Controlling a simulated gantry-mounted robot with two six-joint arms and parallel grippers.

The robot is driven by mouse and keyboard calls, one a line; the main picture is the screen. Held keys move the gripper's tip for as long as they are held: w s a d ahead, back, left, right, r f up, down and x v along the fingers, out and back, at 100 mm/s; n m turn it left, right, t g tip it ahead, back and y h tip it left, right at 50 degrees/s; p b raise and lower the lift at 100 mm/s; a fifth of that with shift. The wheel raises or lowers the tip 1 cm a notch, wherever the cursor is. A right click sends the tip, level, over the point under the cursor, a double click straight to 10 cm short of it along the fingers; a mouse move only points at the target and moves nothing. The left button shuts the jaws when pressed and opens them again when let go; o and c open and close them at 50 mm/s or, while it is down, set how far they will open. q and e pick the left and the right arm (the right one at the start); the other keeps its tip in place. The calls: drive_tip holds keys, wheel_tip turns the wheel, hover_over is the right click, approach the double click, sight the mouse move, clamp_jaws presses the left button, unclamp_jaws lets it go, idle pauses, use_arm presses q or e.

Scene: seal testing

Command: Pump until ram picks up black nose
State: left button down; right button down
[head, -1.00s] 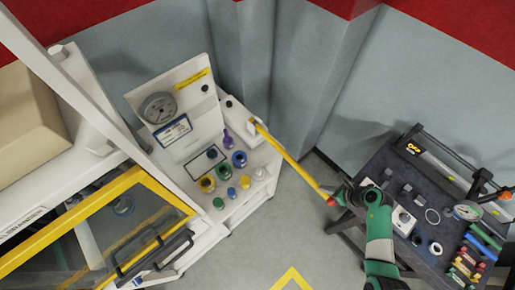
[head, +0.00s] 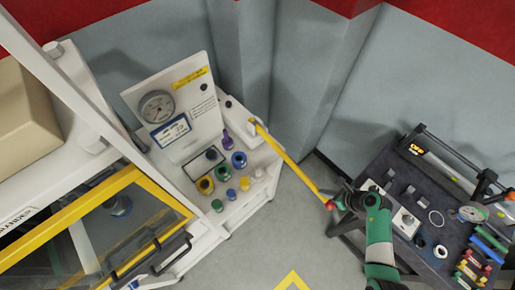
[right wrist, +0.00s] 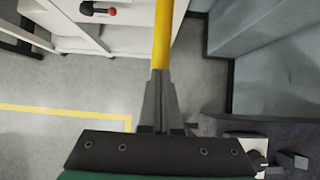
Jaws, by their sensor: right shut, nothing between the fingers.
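A long yellow pump lever (head: 293,162) with a red end slopes down from the white pump console (head: 245,205) toward my right gripper (head: 337,199). In the right wrist view the yellow lever (right wrist: 162,35) runs straight up from between the narrow grey fingers (right wrist: 158,98). The fingers are shut at the lever's lower end, with no firm hold visible. Behind the yellow-framed door (head: 75,215) of the press, a dark rounded part (head: 119,206) shows dimly, perhaps the ram. I cannot make out a black nose. My left gripper is not in view.
A round gauge (head: 157,106) and a small display (head: 171,131) sit on the console panel, above several coloured knobs and caps. A dark tool cart (head: 385,160) with loose parts stands at right, close to my right arm. Grey floor lies between.

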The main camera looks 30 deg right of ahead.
drive_tip(key=shift+f, duration=0.2)
wheel_tip(320, 180, up, 14)
drive_tip(key=p, duration=0.9)
drive_tip(key=shift+w+f, duration=0.25)
drive_tip(key=shift+a, duration=0.1)
